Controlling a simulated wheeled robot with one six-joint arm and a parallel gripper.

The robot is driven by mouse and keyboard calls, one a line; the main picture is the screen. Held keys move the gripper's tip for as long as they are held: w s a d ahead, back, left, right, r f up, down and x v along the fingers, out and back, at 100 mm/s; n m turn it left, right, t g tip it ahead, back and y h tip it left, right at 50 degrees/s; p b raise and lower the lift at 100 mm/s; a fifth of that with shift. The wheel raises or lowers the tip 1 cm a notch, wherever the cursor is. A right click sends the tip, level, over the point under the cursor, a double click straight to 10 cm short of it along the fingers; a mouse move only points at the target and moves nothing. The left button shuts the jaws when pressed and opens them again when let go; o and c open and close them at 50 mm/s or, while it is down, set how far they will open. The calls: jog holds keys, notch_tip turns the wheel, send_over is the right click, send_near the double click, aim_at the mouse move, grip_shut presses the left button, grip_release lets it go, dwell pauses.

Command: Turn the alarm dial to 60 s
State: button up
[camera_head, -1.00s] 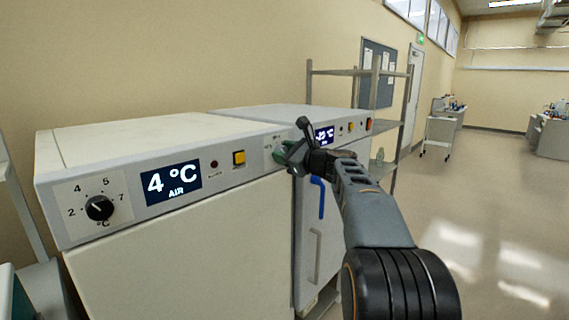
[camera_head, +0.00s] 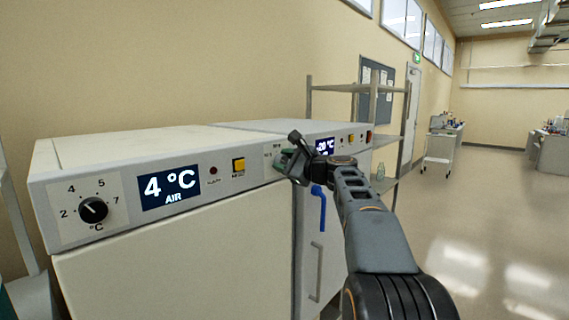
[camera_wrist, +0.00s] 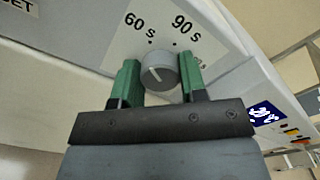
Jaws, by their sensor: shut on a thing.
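The alarm dial (camera_wrist: 158,71) is a small round grey knob with a white pointer line, on a pale panel marked "60 s" and "90 s" in the wrist view. Its pointer line slants toward the upper left, on the 60 s side. My gripper (camera_wrist: 158,82) has its green fingertips on either side of the dial and is shut on it. In the head view my gripper (camera_head: 287,160) is at the right end of the front unit's control panel and hides the dial there.
The front unit has a temperature knob (camera_head: 93,210), a "4 °C" display (camera_head: 170,187) and a yellow button (camera_head: 238,165). A second unit with a "-20 °C" display (camera_head: 324,147) and a blue handle (camera_head: 319,207) stands beside it. A shelf rack (camera_head: 398,135) stands behind; open floor lies right.

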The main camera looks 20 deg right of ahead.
jog(key=o, duration=0.9)
jog(key=b+v, duration=0.2)
jog(key=v, duration=1.1)
jog(key=shift+s+d, duration=0.1)
jog(key=shift+s, duration=0.3)
